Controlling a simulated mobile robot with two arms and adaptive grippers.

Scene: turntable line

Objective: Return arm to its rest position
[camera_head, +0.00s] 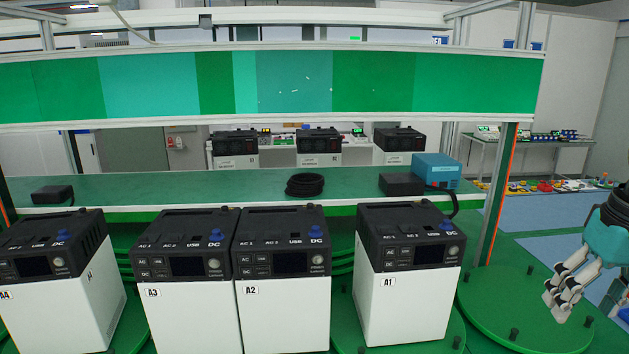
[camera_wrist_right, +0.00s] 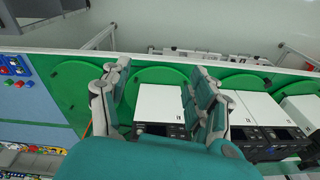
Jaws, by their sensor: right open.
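My right gripper (camera_head: 566,292) is at the right edge of the head view, above the green turntable at the right. It is open and empty, with its fingers pointing down and to the left. In the right wrist view the gripper (camera_wrist_right: 160,95) shows two spread fingers, with a white and black unit visible between and beyond them. The unit marked A1 (camera_head: 408,299) stands to the left of the gripper, apart from it. My left gripper does not show in either view.
Units A2 (camera_head: 285,312), A3 (camera_head: 192,316) and A4 (camera_head: 62,318) stand in a row on green turntables. The right turntable (camera_head: 505,318) has bare room. A shelf (camera_head: 240,188) behind holds a coiled black cable (camera_head: 305,184), a black box (camera_head: 401,184) and a blue box (camera_head: 435,169).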

